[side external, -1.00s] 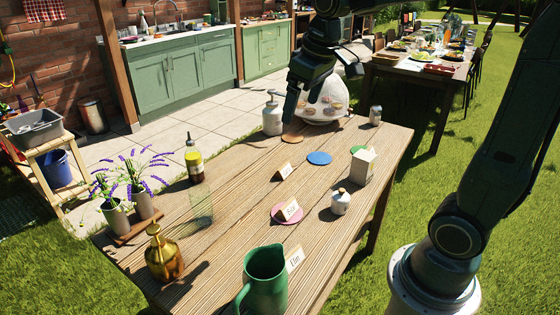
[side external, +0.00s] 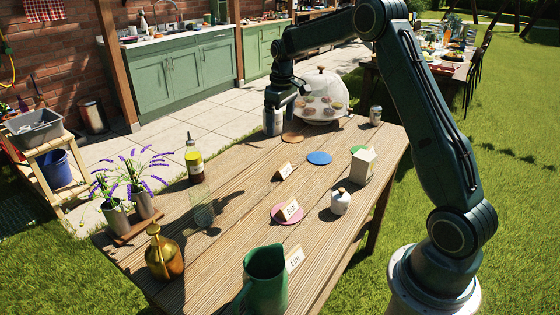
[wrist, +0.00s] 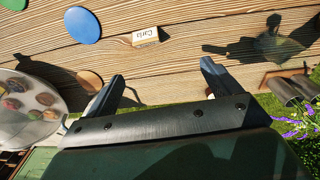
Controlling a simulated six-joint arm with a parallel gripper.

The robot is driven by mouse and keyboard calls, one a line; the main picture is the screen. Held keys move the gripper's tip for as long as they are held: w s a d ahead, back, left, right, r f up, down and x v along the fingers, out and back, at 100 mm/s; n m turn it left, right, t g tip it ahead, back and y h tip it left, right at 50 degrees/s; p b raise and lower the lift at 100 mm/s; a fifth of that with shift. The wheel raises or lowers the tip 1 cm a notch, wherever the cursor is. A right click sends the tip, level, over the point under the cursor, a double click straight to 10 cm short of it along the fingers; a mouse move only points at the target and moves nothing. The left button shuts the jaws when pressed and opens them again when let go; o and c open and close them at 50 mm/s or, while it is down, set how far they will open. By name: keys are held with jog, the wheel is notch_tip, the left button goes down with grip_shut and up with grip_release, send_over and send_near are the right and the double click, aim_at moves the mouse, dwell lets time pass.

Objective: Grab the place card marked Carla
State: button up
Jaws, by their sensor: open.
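The place card whose lettering looks like Carla (wrist: 145,36) stands on the wood in the wrist view, beyond my open fingers. The same small tent card (side external: 284,171) shows near the table's middle in the side view, its lettering too small to read there. My gripper (wrist: 162,74) is open and empty, with bare wood between its fingertips.
A blue coaster (side external: 318,158) lies beside the card, with a brown coaster (side external: 292,138) farther back. A clear tumbler (side external: 203,208) stands left of the card.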

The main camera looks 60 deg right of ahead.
send_over(283, 166)
notch_tip(283, 166, down, 6)
jog(key=shift+d+f+g, duration=0.1)
jog(key=shift+d+g, duration=0.05)
jog(key=shift+g, duration=0.15)
jog(key=shift+f, duration=0.1)
jog(key=shift+f, duration=4.2)
jog(key=shift+f, duration=2.55)
jog(key=c, duration=1.1)
